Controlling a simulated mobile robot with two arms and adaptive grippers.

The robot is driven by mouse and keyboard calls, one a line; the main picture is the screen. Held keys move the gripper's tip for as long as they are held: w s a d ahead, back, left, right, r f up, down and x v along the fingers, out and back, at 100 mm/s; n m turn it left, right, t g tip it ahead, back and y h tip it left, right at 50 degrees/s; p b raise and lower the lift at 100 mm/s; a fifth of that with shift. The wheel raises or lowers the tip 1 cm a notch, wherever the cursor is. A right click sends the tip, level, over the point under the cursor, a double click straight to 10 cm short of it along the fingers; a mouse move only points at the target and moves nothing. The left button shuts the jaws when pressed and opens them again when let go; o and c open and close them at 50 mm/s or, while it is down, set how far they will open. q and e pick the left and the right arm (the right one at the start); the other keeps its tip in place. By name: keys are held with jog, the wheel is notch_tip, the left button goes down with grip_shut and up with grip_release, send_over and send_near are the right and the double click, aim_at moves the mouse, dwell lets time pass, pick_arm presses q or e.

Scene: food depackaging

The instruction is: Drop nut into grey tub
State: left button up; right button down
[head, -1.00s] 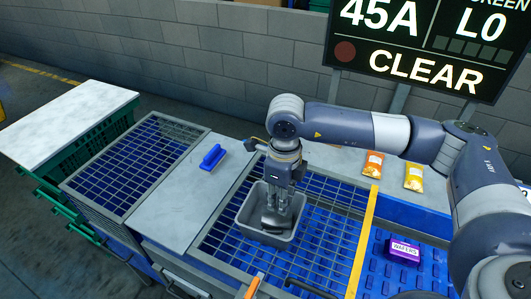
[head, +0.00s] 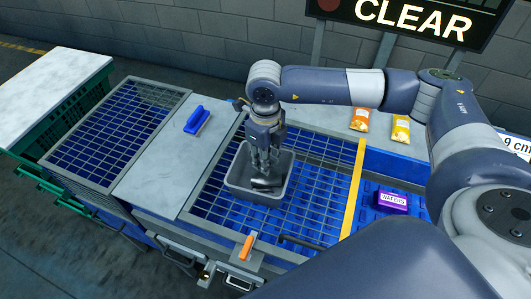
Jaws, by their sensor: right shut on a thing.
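The grey tub (head: 252,197) stands upright on the blue mesh grid. My right gripper (head: 265,178) points down inside the tub's opening, with its fingertips below the rim. It is shut on the nut (head: 266,185), a dark grey, rounded shape low between the fingers and partly hidden by them. I cannot tell whether the nut touches the tub floor. My left gripper is not in view.
A blue-handled tool (head: 196,119) lies on the grey worktop (head: 160,165) at left. An orange-handled tool (head: 248,245) lies at the front edge. A purple wafers pack (head: 391,202), an orange packet (head: 360,119) and a yellow packet (head: 401,128) are at right.

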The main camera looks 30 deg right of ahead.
jog(key=c, duration=1.3)
grip_release()
notch_tip(320, 180, up, 12)
